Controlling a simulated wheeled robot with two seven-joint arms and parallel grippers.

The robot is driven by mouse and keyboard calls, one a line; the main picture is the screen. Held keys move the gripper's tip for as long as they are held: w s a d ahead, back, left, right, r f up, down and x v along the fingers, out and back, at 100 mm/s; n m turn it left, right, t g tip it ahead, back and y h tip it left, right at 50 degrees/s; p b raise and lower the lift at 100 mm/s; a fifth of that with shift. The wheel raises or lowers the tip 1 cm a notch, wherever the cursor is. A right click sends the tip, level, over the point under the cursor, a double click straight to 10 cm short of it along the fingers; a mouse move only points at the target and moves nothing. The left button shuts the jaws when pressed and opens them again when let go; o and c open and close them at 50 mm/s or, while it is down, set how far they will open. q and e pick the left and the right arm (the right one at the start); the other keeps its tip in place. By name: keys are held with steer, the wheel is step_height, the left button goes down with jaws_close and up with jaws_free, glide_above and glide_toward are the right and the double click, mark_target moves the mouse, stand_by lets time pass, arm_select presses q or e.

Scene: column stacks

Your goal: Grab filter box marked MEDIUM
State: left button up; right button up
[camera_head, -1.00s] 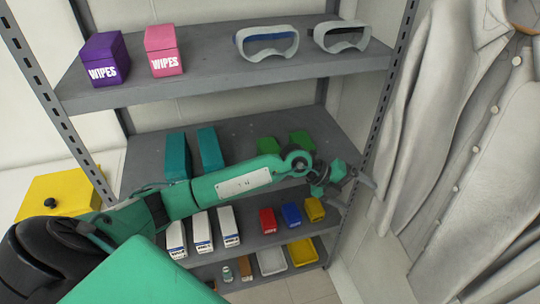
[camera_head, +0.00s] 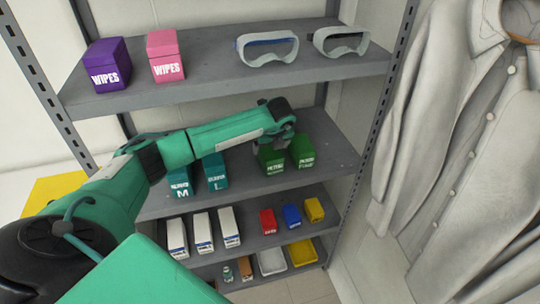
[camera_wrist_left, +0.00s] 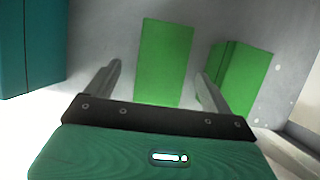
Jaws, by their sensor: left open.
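Two green boxes with white lettering stand side by side on the second shelf. The left green box (camera_head: 271,159) and the right green box (camera_head: 303,151) have a second line too small to read, so I cannot tell which is marked MEDIUM. My left gripper (camera_head: 282,140) is at these boxes, its fingers mostly hidden in the head view. In the left wrist view its fingers (camera_wrist_left: 157,78) are apart and empty, with the left green box (camera_wrist_left: 164,60) beyond the gap. The right green box (camera_wrist_left: 241,78) is partly behind the right finger. My right gripper is not in view.
Teal boxes M (camera_head: 180,182) and L (camera_head: 215,171) stand left on the same shelf (camera_head: 330,165). The top shelf (camera_head: 200,88) above holds wipes boxes and goggles. Lower shelves hold small boxes and trays. A white coat (camera_head: 450,130) hangs at right.

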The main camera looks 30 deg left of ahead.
mark_target(270, 150)
arm_select(q)
steer(key=p+x, duration=0.1)
steer(key=x, duration=0.2)
steer(key=shift+w+p, duration=0.15)
steer(key=shift+p, duration=0.2)
steer(key=shift+w+a+f, duration=0.1)
steer(key=shift+a+f, duration=0.05)
steer(key=shift+f, duration=0.3)
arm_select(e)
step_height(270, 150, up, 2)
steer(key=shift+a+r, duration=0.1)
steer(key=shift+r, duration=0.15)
arm_select(q)
steer(key=shift+f+b, duration=0.25)
steer(key=shift+b, duration=0.2)
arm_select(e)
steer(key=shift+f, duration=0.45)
arm_select(q)
steer(key=shift+c, duration=0.4)
steer(key=c, duration=1)
